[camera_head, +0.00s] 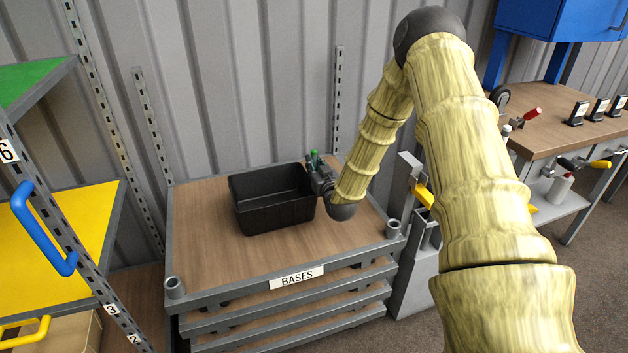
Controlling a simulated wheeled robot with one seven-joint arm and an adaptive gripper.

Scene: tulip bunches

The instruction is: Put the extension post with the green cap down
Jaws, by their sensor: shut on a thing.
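The extension post with the green cap (316,157) shows only as a small green top beside my gripper. The rest of the post is hidden behind the gripper. My gripper (317,172) is shut on the post, at the right rim of a black bin (273,198). The bin stands on the wooden top (210,255) of a stand labelled BASES (296,279). I cannot tell whether the post touches the bin or the wooden top.
Free wood lies left of and in front of the bin. A shelf rack (70,240) stands at left, a workbench (560,115) at right. A corrugated wall (215,80) is behind.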

